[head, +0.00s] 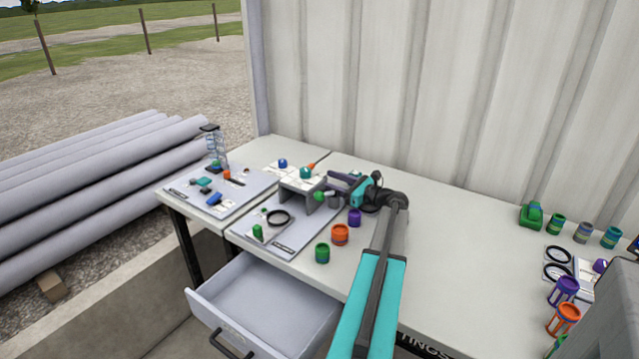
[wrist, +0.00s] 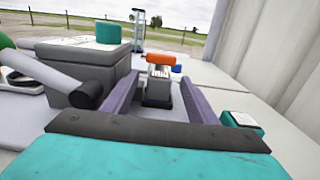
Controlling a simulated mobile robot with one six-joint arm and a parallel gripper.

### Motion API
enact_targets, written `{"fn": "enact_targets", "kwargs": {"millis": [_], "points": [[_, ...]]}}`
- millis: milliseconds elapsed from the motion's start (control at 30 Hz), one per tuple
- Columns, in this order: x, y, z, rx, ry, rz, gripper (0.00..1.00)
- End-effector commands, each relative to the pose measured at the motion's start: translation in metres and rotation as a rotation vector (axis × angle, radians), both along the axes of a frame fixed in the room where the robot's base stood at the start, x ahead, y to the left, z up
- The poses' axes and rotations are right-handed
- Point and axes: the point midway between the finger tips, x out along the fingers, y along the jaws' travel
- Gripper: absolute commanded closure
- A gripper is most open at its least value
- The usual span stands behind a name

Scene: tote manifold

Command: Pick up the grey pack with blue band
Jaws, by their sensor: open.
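In the wrist view a small grey block (wrist: 158,92) with dark blue at its lower edges sits between and beyond my fingers. It looks like the grey pack with blue band, but the band is not clear. A pale striped face and an orange piece (wrist: 153,58) show above it. My gripper (wrist: 159,80) is open, with a purple finger on each side of the block and no visible contact. In the head view my gripper (head: 338,180) is low over the table beside the grey stand, and I cannot make out the pack there.
The grey stand (wrist: 88,65) with a teal block (wrist: 108,33) on top is close on the left. A dark grey cylinder with a green ball juts out near the left finger. A small teal-edged box (wrist: 240,121) lies right. Orange (head: 340,235) and green (head: 322,253) cups stand in front.

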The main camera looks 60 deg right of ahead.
Motion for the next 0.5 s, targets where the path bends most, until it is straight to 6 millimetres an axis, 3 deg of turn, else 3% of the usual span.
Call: {"fn": "enact_targets", "kwargs": {"millis": [133, 500], "points": [[0.0109, 0.0001, 0.0, 0.0, 0.0, 0.002, 0.47], [0.0122, 0.0005, -0.0002, 0.0, 0.0, 0.001, 0.47]]}}
